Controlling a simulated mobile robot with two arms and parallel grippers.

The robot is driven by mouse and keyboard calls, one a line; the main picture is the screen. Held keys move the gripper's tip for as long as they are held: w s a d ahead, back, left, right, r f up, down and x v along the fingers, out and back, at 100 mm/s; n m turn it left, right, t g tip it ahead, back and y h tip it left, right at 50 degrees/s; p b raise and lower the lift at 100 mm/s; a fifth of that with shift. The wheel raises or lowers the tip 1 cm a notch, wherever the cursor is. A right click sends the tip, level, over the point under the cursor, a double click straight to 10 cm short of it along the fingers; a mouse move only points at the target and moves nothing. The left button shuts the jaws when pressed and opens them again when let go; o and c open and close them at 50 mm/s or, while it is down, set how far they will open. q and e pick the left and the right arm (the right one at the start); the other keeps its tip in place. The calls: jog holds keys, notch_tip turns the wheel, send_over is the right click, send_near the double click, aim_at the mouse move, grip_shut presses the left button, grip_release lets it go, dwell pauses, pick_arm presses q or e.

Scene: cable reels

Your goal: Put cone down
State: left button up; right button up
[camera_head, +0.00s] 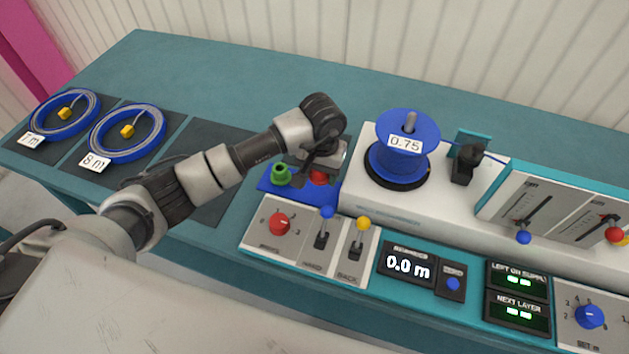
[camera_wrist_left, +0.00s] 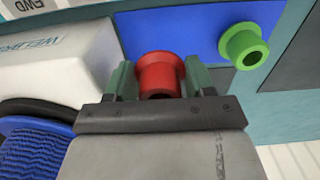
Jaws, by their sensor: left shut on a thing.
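A red cone (camera_wrist_left: 160,72) sits between the two fingers of my left gripper (camera_wrist_left: 158,80) in the left wrist view. The fingers are shut on it, one on each side. It is over the blue plate (camera_wrist_left: 178,33); I cannot tell whether its base touches the plate. In the head view the red cone (camera_head: 319,177) shows just below my left gripper (camera_head: 318,165), which hides part of it. A green cone (camera_head: 281,176) stands on the left part of the blue plate (camera_head: 268,188), apart from the gripper. It also shows in the wrist view (camera_wrist_left: 243,46). My right gripper is not in view.
A white machine with a blue reel (camera_head: 408,140) marked 0.75 stands right of the gripper. A control panel with levers (camera_head: 323,238) and a red knob (camera_head: 278,224) lies in front. Two blue cable coils (camera_head: 126,133) lie at the left. A dark mat (camera_head: 212,140) looks empty.

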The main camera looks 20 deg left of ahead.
aim_at(320, 191)
pick_arm(q)
notch_tip(320, 191, down, 4)
jog(key=shift+f+p, duration=0.15)
jog(key=shift+p, duration=0.15)
jog(key=shift+f, duration=0.1)
jog(key=shift+f, duration=0.15)
jog(key=o, duration=0.9)
